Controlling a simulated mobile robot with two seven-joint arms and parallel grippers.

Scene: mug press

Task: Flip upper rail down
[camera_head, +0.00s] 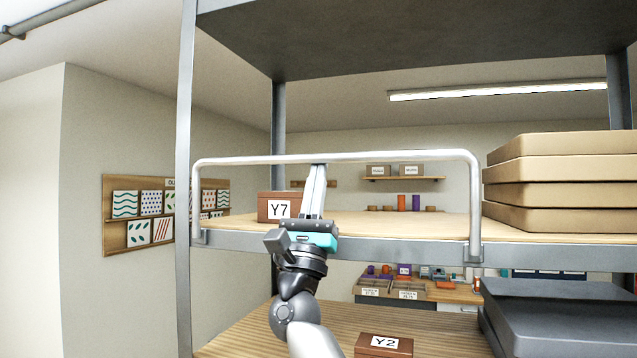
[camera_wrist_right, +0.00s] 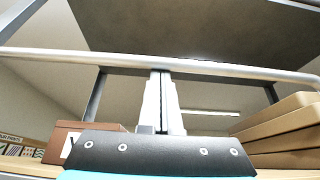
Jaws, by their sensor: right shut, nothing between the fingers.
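The upper rail (camera_head: 400,155) is a silver U-shaped bar standing upright along the front edge of the upper shelf (camera_head: 400,243). Its two legs meet brackets at the shelf edge. My right gripper (camera_head: 318,168) points up in front of the shelf, fingers shut and empty, tips at the rail's top bar, a little left of its middle. In the right wrist view the rail (camera_wrist_right: 230,70) crosses at the gripper's tips (camera_wrist_right: 160,72); whether they touch it I cannot tell. My left gripper is not in view.
A brown Y7 box (camera_head: 268,207) sits on the upper shelf, left of my fingers. Flat tan boxes (camera_head: 560,180) are stacked at right. Below, a Y2 box (camera_head: 384,345) and dark flat boxes (camera_head: 560,315) sit on the lower shelf. A grey post (camera_head: 185,180) stands at left.

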